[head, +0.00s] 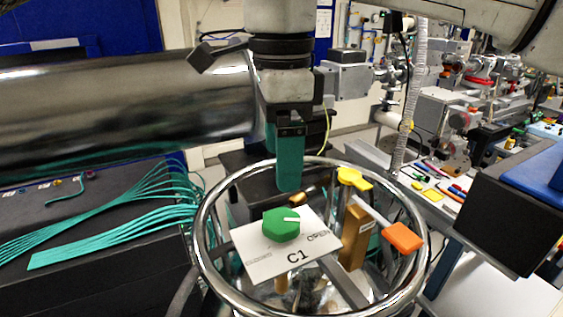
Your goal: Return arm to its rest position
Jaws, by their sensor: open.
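My gripper (289,188) hangs from the arm at the top middle of the head view, pointing down. Its green-teal fingers are seen edge-on, so the gap between them is hidden; the jaws are open. The fingertips appear just above and behind a green knob (281,225). The knob sits on a white plate (262,262) marked C1 and OPEN, inside a shiny metal ring (213,276). I cannot tell exactly how far the fingertips are from the knob. I see nothing held at the fingertips.
A large metal pipe (120,105) runs across the left. Teal cables (120,218) lie on a dark box. A tool-strewn bench (450,185) and black box (508,225) are at right.

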